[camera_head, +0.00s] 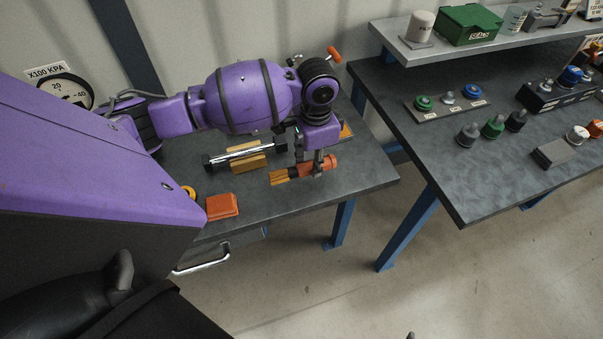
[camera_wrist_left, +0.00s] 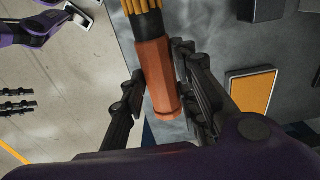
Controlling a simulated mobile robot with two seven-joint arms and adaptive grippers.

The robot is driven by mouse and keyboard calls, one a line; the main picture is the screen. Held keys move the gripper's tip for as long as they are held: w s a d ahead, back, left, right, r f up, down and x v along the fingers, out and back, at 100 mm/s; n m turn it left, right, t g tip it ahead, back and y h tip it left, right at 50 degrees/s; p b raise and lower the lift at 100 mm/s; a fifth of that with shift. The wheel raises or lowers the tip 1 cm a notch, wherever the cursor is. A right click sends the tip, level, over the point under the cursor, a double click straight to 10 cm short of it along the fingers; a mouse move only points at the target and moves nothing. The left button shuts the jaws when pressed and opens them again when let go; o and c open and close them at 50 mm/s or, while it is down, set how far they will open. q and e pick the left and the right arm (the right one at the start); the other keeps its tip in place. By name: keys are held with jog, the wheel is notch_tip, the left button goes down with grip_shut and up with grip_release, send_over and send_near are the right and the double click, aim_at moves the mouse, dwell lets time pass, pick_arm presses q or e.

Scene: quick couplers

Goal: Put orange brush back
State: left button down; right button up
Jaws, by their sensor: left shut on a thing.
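The orange brush (camera_head: 328,163) has an orange handle, a dark collar and yellow bristles. My left gripper (camera_head: 318,158) is shut on its handle, above the right part of the left workbench. The bristles point left in the head view. In the left wrist view the brush handle (camera_wrist_left: 155,78) runs between the dark fingers of my left gripper (camera_wrist_left: 160,100), bristles toward the top edge. Two dark parallel fingers, apart and empty over the floor, show at the left edge of the wrist view; they look like my right gripper (camera_wrist_left: 15,100).
On the left workbench (camera_head: 350,185) are a dark-ended silver cylinder (camera_head: 245,151) by wooden blocks, an orange block (camera_head: 222,206) and an orange-yellow pad (camera_wrist_left: 252,93). The right bench (camera_head: 435,160) holds couplers, with a shelf behind. Floor shows between the benches.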

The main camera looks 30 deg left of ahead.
aim_at(304, 167)
pick_arm(q)
jog(key=a+f, duration=0.2)
jog(key=shift+s+f, duration=0.4)
jog(key=f, duration=0.3)
jog(key=shift+a+f, duration=0.2)
jog(key=shift+f, duration=0.05)
jog(key=c, duration=1.4)
grip_release()
jog(key=shift+o, duration=0.2)
notch_tip(304, 167, up, 12)
jog(key=shift+s+r+p, duration=0.1)
jog(key=shift+p, duration=0.2)
